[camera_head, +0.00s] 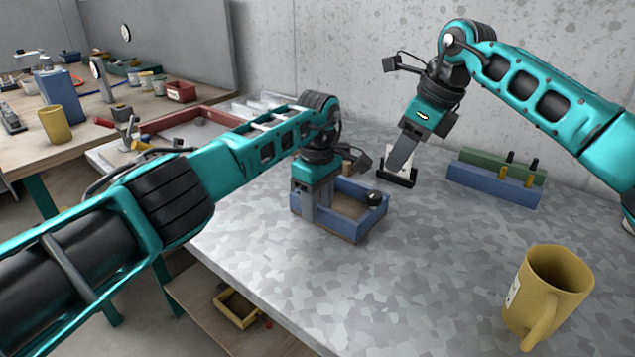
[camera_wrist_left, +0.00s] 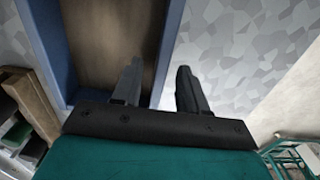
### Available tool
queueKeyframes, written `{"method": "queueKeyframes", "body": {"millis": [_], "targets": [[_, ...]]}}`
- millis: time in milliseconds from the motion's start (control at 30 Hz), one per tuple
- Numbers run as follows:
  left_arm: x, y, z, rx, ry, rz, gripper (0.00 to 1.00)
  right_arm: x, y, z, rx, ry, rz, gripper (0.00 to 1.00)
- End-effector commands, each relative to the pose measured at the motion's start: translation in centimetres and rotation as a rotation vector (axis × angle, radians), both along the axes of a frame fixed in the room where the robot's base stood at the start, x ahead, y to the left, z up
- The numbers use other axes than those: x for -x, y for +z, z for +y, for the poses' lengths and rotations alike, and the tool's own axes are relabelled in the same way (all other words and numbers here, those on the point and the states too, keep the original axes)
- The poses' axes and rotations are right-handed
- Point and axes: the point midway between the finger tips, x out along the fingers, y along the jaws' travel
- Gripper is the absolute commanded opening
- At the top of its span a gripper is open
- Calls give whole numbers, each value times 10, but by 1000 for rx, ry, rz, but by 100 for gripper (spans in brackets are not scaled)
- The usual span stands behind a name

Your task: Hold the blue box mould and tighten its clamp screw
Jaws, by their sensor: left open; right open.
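The blue box mould (camera_head: 371,223) sits on the grey speckled tabletop, its inside brown. A round black knob (camera_head: 374,198), perhaps its clamp screw, shows at its right side. My left gripper (camera_head: 315,217) is open and points down at the mould's left part. In the left wrist view its fingers (camera_wrist_left: 159,75) lie either side of a blue mould wall (camera_wrist_left: 169,45); I cannot tell whether they touch it. My right gripper (camera_head: 399,160) is open, empty and tilted, beyond the mould to the right, by a small black holder with a white card (camera_head: 397,178).
Blue and green blocks (camera_head: 492,187) with black and yellow pegs stand at the back right. A yellow mug (camera_head: 546,293) stands at the front right. A red-rimmed tray (camera_head: 160,128) lies behind my left arm. The tabletop before the mould is clear.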

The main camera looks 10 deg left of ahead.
Motion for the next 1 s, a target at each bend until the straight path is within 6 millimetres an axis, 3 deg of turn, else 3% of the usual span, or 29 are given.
{"method": "queueKeyframes", "body": {"millis": [200, 467, 900, 1000], "targets": [[0, -13, 0, 1, 0, 0, 43, 0, 0, 0, 0, 0, 0, 43], [0, -14, 0, 0, 0, -1, 43, 0, 0, 0, 0, 0, 0, 43], [0, -14, 0, 0, 0, -1, 1, 0, 0, 0, 0, 0, 0, 43], [0, -14, 0, 0, 0, -1, 0, 0, 0, 0, 0, 0, 0, 43]]}}
